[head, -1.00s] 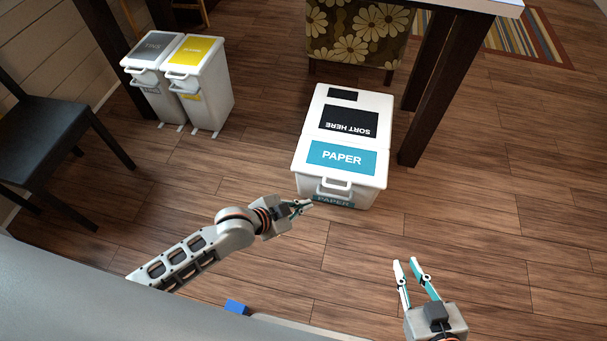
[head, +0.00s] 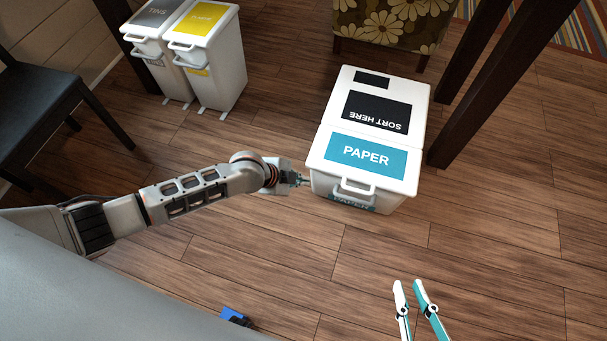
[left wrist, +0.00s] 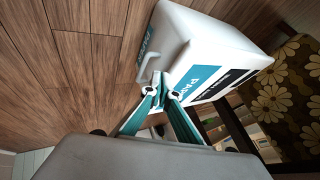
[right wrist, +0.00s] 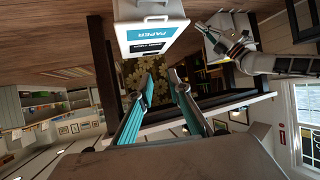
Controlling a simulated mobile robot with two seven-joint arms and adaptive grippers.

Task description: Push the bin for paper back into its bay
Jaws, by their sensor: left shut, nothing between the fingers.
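The paper bin (head: 318,158) is a white box with a teal PAPER label, a black SORT HERE panel and a front handle. It stands out on the wooden floor in the head view. It also shows in the left wrist view (left wrist: 190,32) and the right wrist view (right wrist: 150,10). My left gripper (head: 304,180) is shut and empty, at the bin's front left corner; I cannot tell if it touches. My right gripper (head: 408,283) is open and empty, in front of the bin. The bay is likely beside the tins bin (head: 140,30) and yellow-lidded bin (head: 222,65), but I cannot tell.
A dark chair (head: 40,110) stands at the left. A flowered seat (head: 385,30) is behind the paper bin, and a dark table leg (head: 490,90) is close on its right. The floor between the paper bin and the two other bins is clear.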

